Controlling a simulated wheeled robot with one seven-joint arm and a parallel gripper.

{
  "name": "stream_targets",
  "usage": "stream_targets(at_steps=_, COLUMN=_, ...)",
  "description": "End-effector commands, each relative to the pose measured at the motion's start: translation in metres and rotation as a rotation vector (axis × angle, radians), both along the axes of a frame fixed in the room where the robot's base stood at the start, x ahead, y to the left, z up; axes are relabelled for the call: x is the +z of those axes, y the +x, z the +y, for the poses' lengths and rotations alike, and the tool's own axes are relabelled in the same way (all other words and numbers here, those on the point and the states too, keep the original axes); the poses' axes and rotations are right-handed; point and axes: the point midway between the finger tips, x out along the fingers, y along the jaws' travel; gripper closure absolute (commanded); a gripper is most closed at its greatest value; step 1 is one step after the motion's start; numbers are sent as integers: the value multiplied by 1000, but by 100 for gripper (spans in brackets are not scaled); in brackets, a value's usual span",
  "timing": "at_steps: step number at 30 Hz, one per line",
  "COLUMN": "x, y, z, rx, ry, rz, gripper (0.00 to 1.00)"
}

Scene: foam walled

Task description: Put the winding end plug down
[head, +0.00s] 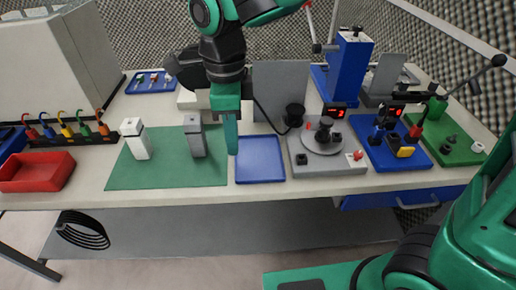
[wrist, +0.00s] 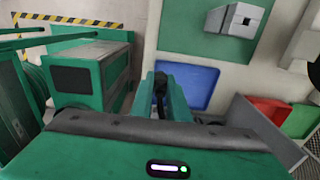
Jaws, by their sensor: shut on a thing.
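My gripper (head: 231,148) points down over the bench, beside the left edge of a shallow blue tray (head: 260,178) as the head view shows it. In the wrist view my gripper (wrist: 161,88) is shut on a small dark piece, which I take to be the winding end plug (wrist: 160,84). Most of the plug is hidden by the fingers, and I cannot make it out in the head view. The blue tray (wrist: 203,86) lies below and beyond the fingers in the wrist view. It looks empty where it shows.
A green mat (head: 165,175) left of the tray carries a grey block (head: 195,138) and a white block (head: 136,140). A grey turntable fixture (head: 325,168) stands close on the tray's right. A red bin (head: 38,172) sits at far left.

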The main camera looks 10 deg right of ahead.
Motion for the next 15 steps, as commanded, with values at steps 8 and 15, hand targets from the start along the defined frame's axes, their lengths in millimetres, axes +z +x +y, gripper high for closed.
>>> stream_targets(at_steps=8, x=-34, y=43, z=-38, rx=-5, ry=-2, rz=2, gripper=100)
stream_targets(at_steps=15, x=-54, y=68, z=-60, rx=-2, ry=-1, rz=1, gripper=100)
